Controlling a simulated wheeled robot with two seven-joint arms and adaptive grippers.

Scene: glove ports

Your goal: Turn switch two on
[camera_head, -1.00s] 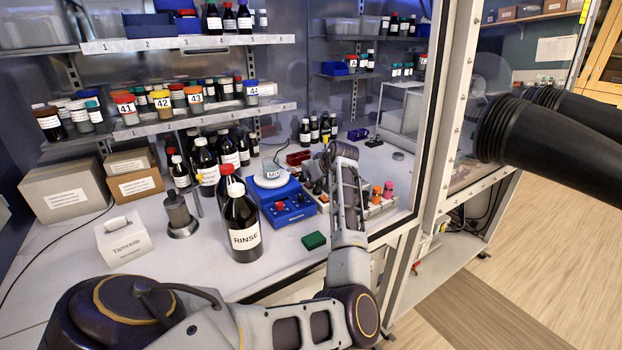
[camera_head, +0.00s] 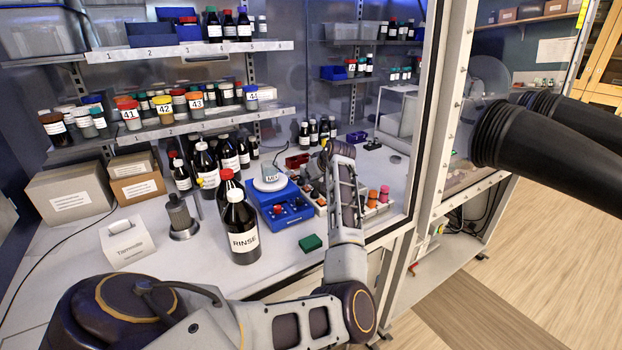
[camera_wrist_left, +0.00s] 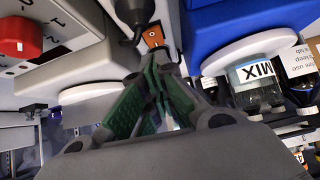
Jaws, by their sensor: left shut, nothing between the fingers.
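My left gripper (camera_head: 322,168) reaches over the bench beside the blue stirrer; its fingertips show poorly in the head view. In the left wrist view its green-padded fingers (camera_wrist_left: 154,62) are drawn together with nothing held. A pale panel box (camera_wrist_left: 60,62) with printed numbers, "1" and "2" among them, and a red knob (camera_wrist_left: 22,38) lies at upper left there. A dark tapered part (camera_wrist_left: 134,14) and a small orange plate (camera_wrist_left: 153,36) show just beyond the fingertips. I cannot tell which part is switch two, or whether the fingers touch anything. My right gripper is out of view.
The blue stirrer (camera_head: 283,215) carries a MIX beaker (camera_head: 271,173). A RINSE bottle (camera_head: 242,240) and a green block (camera_head: 310,243) stand nearer. Shelves of bottles line the back.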

